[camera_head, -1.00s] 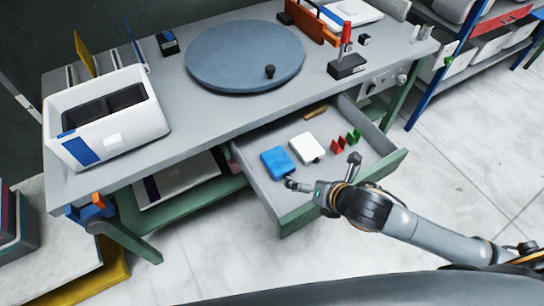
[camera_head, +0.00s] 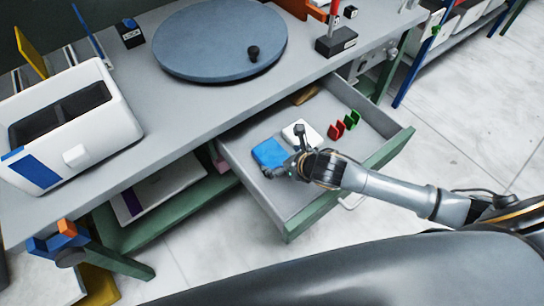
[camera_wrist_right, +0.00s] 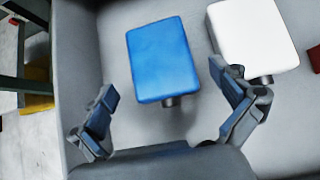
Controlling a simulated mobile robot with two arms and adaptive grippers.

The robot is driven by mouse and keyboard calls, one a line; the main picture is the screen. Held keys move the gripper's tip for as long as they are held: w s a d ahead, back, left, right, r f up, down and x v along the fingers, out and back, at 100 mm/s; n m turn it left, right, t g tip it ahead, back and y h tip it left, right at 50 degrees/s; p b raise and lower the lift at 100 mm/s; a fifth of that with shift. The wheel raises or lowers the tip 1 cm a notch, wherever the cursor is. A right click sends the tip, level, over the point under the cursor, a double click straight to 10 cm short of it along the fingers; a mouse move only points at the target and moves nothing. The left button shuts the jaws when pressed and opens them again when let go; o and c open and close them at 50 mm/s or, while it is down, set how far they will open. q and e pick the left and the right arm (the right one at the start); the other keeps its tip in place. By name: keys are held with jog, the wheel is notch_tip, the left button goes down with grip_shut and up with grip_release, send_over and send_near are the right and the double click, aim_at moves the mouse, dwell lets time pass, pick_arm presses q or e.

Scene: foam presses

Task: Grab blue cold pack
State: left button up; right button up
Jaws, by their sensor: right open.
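The blue cold pack (camera_head: 268,153) lies in the open drawer (camera_head: 290,215), towards its left side. In the right wrist view the blue cold pack (camera_wrist_right: 161,58) is ahead of my fingers, roughly between their lines and apart from them. My right gripper (camera_head: 284,152) is at the pack's near right edge in the head view. In the right wrist view my right gripper (camera_wrist_right: 165,88) is open, with its two fingers spread and nothing between them. My left gripper is not in view.
A white pack (camera_head: 300,134) lies right beside the blue one. Red clips (camera_head: 336,130) and green clips (camera_head: 352,119) stand farther right in the drawer. The bench top (camera_head: 190,110) overhangs the drawer's back. A white cooler box (camera_head: 70,125) stands on the bench.

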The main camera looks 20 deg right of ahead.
aim_at(273, 155)
jog(key=shift+w+a+f, duration=0.25)
jog(key=shift+w+f, duration=0.15)
jog(key=shift+w, duration=0.1)
jog(key=x, duration=0.3)
jog(key=shift+w+a, duration=0.1)
jog(key=shift+w, duration=0.2)
jog(key=shift+w+f, duration=0.15)
jog(key=shift+f, duration=0.1)
jog(key=shift+c, duration=0.2)
jog(key=c, duration=1.1)
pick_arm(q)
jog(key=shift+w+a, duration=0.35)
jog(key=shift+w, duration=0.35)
pick_arm(e)
jog(key=shift+c, duration=1.1)
jog(key=shift+r, duration=0.1)
